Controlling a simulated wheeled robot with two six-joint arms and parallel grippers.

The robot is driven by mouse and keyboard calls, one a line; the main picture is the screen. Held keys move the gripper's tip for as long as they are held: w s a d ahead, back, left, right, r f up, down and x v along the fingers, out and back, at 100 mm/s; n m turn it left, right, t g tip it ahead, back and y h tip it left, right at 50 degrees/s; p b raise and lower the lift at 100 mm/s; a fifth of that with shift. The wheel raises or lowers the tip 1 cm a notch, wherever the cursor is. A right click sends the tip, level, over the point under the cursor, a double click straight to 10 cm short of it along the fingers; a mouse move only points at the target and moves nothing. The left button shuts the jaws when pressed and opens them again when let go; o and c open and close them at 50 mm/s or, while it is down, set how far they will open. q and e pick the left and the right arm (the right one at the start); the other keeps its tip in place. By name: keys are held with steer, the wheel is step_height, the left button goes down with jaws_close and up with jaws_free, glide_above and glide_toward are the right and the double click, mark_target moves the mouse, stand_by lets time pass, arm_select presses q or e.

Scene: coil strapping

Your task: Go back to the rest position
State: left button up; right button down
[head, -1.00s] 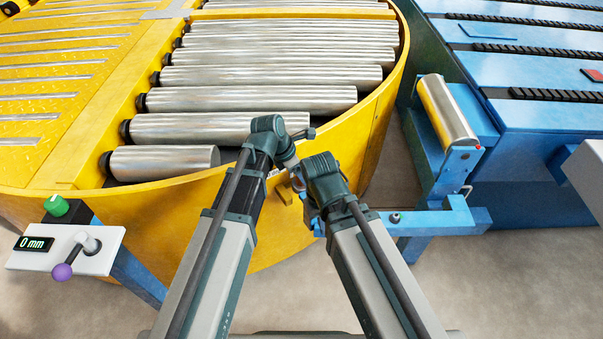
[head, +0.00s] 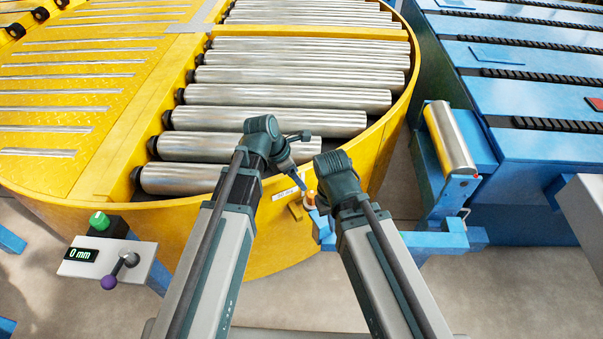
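My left arm's wrist (head: 262,135) is in front of the yellow turntable's rim, and its end points down and to the right. My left gripper (head: 301,184) is small at that end, and its fingers cannot be made out. My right arm's wrist (head: 335,172) is just to the right of it. My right gripper (head: 318,207) is mostly hidden under that wrist, so its opening does not show. I see nothing clearly held in either gripper. Both forearms reach forward from the bottom of the head view, with a gap between the wrists.
The yellow turntable (head: 255,240) with steel rollers (head: 275,95) fills the middle and left. A blue stand with a roller (head: 450,140) and a blue conveyor (head: 530,165) are at right.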

arm_select(q)
steer(key=shift+a+r, duration=0.15)
steer(key=s+a+f+m+y, duration=0.1)
steer(key=s+a+m, duration=0.25)
steer(key=m, duration=0.45)
steer(key=s+a+m+g+y, duration=0.1)
steer(key=s+a+m+y, duration=0.1)
steer(key=a+m, duration=0.4)
steer(key=s+a+f+m+y, duration=0.1)
steer(key=s+a+m, duration=0.2)
steer(key=m, duration=0.6)
steer(key=s+d+r+m+p, duration=0.2)
steer(key=s+d, duration=0.1)
steer(key=d, duration=0.2)
steer(key=s+d+r+m+g+y+p, duration=0.1)
steer(key=s+d+r+p, duration=0.1)
steer(key=d, duration=0.4)
steer(key=shift+s+d+r+m+p, duration=0.2)
steer(key=shift+s+r+m+p, duration=0.2)
steer(key=shift+s+r, duration=0.15)
